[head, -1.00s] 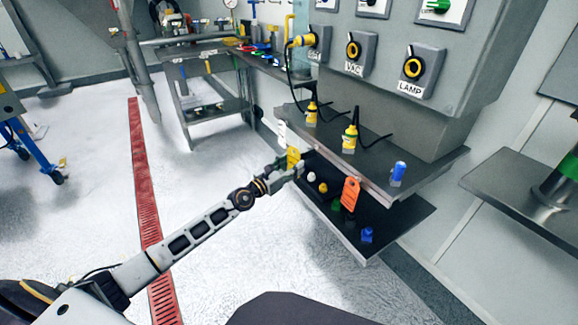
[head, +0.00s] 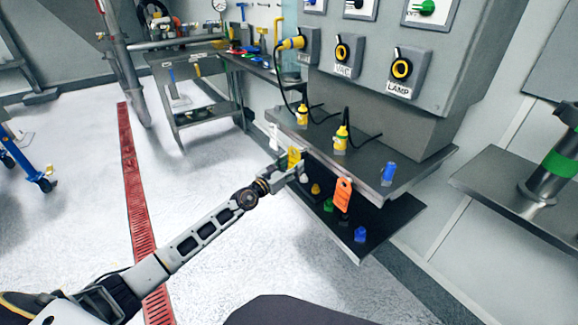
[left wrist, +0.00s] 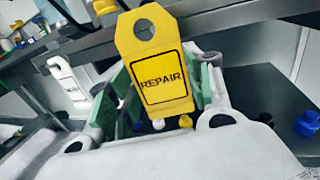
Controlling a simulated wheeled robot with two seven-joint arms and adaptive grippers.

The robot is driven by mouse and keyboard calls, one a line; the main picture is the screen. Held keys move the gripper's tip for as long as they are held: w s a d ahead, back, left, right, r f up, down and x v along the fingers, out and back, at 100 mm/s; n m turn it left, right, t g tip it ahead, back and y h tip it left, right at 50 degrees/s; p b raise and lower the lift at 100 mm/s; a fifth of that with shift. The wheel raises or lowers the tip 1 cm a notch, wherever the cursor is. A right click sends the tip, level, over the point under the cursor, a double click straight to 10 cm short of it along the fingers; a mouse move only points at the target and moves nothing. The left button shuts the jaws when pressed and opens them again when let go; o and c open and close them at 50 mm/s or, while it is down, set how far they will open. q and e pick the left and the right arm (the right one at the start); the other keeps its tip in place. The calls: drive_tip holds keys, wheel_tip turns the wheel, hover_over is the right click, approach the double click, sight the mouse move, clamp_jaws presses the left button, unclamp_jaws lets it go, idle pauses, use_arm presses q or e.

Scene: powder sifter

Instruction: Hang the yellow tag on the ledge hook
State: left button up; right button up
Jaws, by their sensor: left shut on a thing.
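The yellow tag (head: 294,157), marked REPAIR with a hole at its top, is in my left gripper (head: 288,168). In the left wrist view the tag (left wrist: 163,75) stands nearly upright, slightly tilted, between the green-padded fingers (left wrist: 160,105), which are shut on its lower part. The tag is at the front edge of the upper ledge (head: 405,172), near its left end. The tag covers part of the ledge edge in the wrist view. I cannot make out a free hook or whether the tag touches one. My right gripper is not in view.
A white tag (head: 273,136) hangs left of the yellow one, and an orange tag (head: 343,195) hangs to the right. Several small coloured pieces lie on the lower shelf (head: 395,215).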

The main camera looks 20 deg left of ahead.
use_arm(q)
drive_tip(key=shift+w+d, duration=0.4)
drive_tip(key=shift+w, duration=0.1)
drive_tip(key=shift+w+d+f+b, duration=0.3)
drive_tip(key=shift+w+d, duration=0.1)
drive_tip(key=shift+w, duration=0.15)
drive_tip(key=shift+w+d+f+b, duration=0.3)
drive_tip(key=shift+w+d, duration=0.1)
drive_tip(key=shift+w, duration=0.1)
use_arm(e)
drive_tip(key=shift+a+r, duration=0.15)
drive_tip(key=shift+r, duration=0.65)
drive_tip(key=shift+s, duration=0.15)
use_arm(q)
drive_tip(key=o, duration=0.9)
drive_tip(key=shift+o, duration=0.2)
drive_tip(key=shift+s, duration=0.1)
